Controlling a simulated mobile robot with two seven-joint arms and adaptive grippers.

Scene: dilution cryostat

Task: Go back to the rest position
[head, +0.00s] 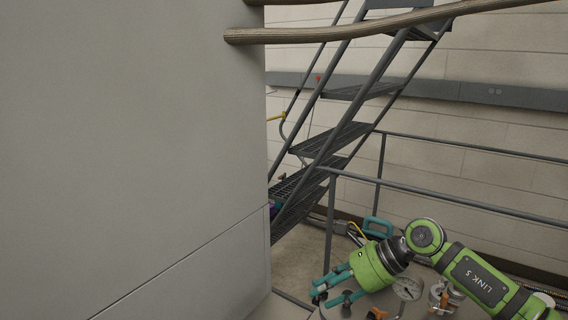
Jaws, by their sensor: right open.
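My right arm, green with dark joints, comes in from the lower right. Its gripper (331,291) points left and down, with teal fingers apart and nothing visible between them. It is in front of a light grey surface with fittings at the bottom edge. I cannot tell whether the fingers touch anything there. My left gripper is not in view.
A large grey wall panel (130,140) fills the left side. Behind stand dark metal stairs (340,140) and a railing (450,195). A braided hose (340,32) crosses the top. A round gauge (407,288) sits close to my right gripper. A teal handle (377,226) stands beyond.

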